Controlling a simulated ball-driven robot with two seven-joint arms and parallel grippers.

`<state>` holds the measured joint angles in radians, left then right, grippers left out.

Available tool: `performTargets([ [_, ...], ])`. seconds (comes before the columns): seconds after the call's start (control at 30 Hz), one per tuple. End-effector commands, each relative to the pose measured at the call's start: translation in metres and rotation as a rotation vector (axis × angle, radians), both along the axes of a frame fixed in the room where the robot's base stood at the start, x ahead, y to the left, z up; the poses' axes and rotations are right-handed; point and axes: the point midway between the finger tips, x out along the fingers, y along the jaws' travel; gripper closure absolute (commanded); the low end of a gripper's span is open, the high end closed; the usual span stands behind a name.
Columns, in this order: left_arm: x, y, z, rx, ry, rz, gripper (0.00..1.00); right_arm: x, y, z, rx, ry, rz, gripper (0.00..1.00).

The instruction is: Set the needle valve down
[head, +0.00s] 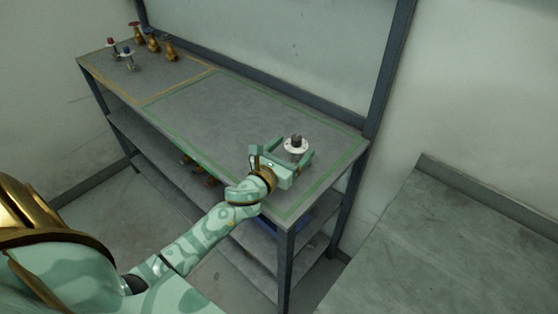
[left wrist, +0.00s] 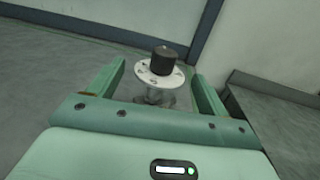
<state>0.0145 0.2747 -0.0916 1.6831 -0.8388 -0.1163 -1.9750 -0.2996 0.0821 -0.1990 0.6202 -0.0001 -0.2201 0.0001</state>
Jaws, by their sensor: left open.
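The needle valve (head: 296,146) stands upright on the workbench, inside the green-outlined area near its right end. It has a dark knob on top of a white round disc. In the left wrist view the needle valve (left wrist: 160,72) sits between the two fingers, with its lower body partly hidden behind the gripper's palm. My left gripper (head: 294,152) is open around the valve, with a gap on each side; it also shows in the left wrist view (left wrist: 160,85). My right gripper is in neither view.
Several valves (head: 140,42) with coloured handles stand at the far left of the workbench (head: 215,115), in the orange-outlined area. The middle of the green area is clear. A dark post (head: 388,70) rises behind the bench. A grey surface (head: 450,250) lies to the right.

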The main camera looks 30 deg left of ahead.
Motion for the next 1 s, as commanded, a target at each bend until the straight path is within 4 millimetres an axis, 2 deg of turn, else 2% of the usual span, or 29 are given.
performTargets([
  [0.03,-0.014,0.0,-0.001,0.001,0.004,-0.001,0.22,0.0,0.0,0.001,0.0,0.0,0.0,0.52],
  [0.2,-0.051,0.001,-0.001,-0.001,0.003,-0.001,0.22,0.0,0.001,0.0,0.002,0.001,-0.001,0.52],
  [0.4,-0.074,0.002,-0.001,0.0,0.001,0.0,0.22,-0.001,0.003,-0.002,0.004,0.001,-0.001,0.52],
  [1.0,-0.077,0.002,0.0,0.0,0.0,0.0,0.22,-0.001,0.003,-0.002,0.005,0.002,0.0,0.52],
])
